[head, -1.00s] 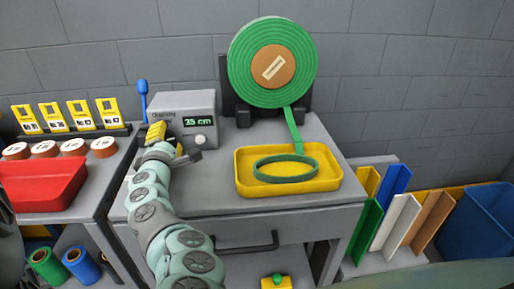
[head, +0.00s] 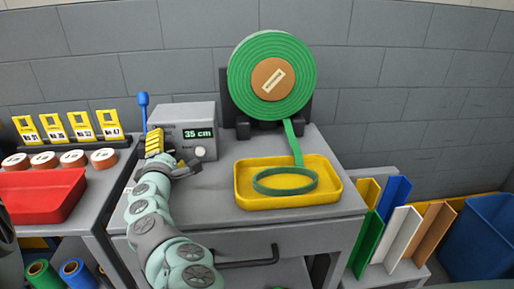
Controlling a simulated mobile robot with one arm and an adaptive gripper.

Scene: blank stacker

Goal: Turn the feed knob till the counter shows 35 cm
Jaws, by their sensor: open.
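The counter (head: 198,133) on the grey feeder box (head: 167,115) shows 35 cm in green digits. The pale round feed knob (head: 200,152) sits below the display on the box's front. My gripper (head: 172,154) is open in front of the box, just left of the knob and apart from it, with nothing seen between its fingers. The yellow part of my gripper covers the lower left of the box front.
A green roll (head: 271,78) feeds a strip down into a yellow tray (head: 337,193), where a green loop lies. A blue-topped lever (head: 143,104) stands left of the box. A red bin (head: 40,196) is on the left table; coloured profiles lean at right.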

